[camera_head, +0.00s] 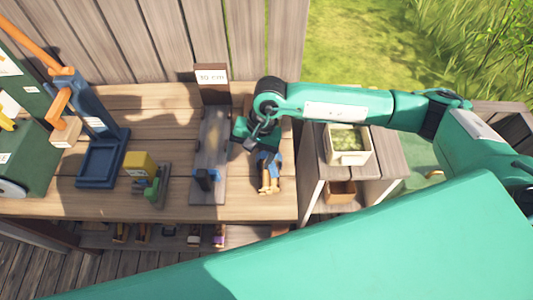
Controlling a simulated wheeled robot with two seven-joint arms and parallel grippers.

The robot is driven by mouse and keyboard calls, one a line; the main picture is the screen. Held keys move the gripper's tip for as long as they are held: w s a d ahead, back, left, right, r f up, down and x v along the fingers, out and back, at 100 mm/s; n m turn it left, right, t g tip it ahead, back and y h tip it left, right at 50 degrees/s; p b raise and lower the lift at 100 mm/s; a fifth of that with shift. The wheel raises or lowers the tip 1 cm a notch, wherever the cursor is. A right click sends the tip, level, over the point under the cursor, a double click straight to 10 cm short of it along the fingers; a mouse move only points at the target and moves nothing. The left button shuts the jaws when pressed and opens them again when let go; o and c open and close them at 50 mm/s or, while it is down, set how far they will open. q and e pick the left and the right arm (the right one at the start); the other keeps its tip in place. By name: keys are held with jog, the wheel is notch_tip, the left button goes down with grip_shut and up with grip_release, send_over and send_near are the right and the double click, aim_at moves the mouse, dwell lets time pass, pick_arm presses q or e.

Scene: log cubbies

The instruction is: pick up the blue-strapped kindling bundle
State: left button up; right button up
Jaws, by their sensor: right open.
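The blue-strapped kindling bundle (269,178) lies on the wooden workbench near its right end. Its pale stick ends point toward the front edge and a blue strap shows around it. My right gripper (257,150) is over the far end of the bundle, pointing down, with its jaws open. The gripper hides part of the bundle, and I cannot tell whether the fingers touch it. My left gripper is not in view.
A grey board (210,135) with a blue block lies just left of the bundle, below a "10 cm" sign (212,78). A yellow-and-green device (145,175) and a blue stand (100,150) are further left. A cream bin (347,145) stands at the right.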

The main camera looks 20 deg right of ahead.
jog(key=w+d+n+t+h, duration=0.1)
jog(key=w+d+n+h, duration=0.1)
jog(key=w+d+h, duration=0.35)
jog(key=shift+y, duration=0.85)
jog(key=f+p, duration=0.1)
jog(key=f, duration=0.1)
jog(key=s+d+f, duration=0.1)
jog(key=f, duration=0.2)
jog(key=d+f+p, duration=0.1)
jog(key=f, duration=0.1)
jog(key=shift+s+f+p, duration=0.15)
jog(key=shift+f+p, duration=0.2)
jog(key=shift+f, duration=0.3)
jog(key=f+p, duration=0.3)
jog(key=f, duration=0.1)
jog(key=shift+a, duration=0.35)
jog(key=shift+f, duration=0.65)
jog(key=c, duration=1.2)
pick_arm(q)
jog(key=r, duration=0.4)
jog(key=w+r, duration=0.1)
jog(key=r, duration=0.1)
pick_arm(e)
jog(key=shift+w, duration=0.2)
jog(key=shift+c, duration=0.3)
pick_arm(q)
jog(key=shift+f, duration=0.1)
pick_arm(e)
jog(key=shift+r, duration=0.15)
